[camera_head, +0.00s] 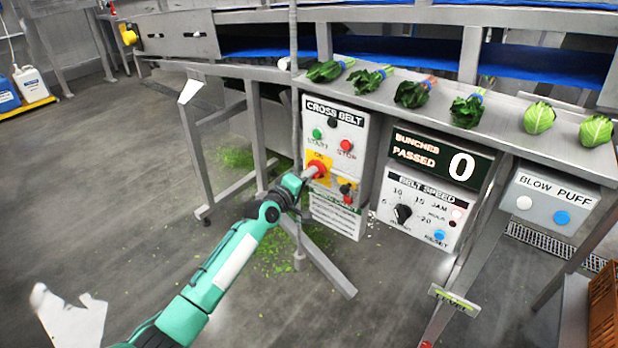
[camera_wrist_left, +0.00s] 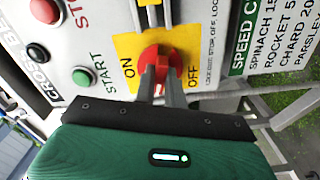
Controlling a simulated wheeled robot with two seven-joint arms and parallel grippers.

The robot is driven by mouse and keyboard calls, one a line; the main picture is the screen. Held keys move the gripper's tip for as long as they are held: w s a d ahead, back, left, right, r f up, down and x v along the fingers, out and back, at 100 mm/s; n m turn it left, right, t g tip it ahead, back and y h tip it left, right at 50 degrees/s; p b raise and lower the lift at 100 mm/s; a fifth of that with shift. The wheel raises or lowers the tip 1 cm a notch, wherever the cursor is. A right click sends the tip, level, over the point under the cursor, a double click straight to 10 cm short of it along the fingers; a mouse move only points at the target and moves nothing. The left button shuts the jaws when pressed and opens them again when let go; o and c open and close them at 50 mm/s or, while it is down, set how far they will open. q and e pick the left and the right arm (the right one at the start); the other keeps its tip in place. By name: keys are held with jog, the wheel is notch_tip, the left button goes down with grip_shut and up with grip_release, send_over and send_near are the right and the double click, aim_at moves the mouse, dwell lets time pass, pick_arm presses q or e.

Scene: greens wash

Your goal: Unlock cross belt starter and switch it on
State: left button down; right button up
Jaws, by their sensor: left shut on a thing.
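The cross belt starter (camera_head: 358,128) is a light grey box with a green START button (camera_head: 317,134), a red STOP button (camera_head: 346,146) and a yellow ON/OFF plate. My left gripper (camera_head: 309,174) reaches the box from the left. In the left wrist view its fingers (camera_wrist_left: 160,76) are shut on the red rotary switch (camera_wrist_left: 155,57), between the ON and OFF marks on the yellow plate (camera_wrist_left: 128,46). The fingers hide part of the knob, so its exact setting is unclear. A small red item (camera_head: 348,200) hangs by the plate; whether it is a lock is unclear.
A steel shelf (camera_head: 565,152) above holds several leafy bunches. Right of the starter are a counter reading 0 (camera_head: 461,166), a belt speed panel (camera_head: 415,214) and a blow puff box (camera_head: 550,203). A metal frame leg (camera_head: 257,125) stands close left of the gripper.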

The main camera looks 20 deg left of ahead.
pick_arm(q)
jog(key=m+p, duration=0.2)
jog(key=m, duration=1.2)
pick_arm(e)
jog(key=f, duration=0.3)
jog(key=shift+s+f, duration=0.3)
jog(key=shift+f, duration=0.1)
pick_arm(q)
jog(key=shift+m, duration=0.3)
pick_arm(e)
jog(key=shift+w, duration=0.1)
pick_arm(q)
jog(key=c, duration=1.5)
grip_release()
pick_arm(e)
jog(key=shift+s, duration=0.2)
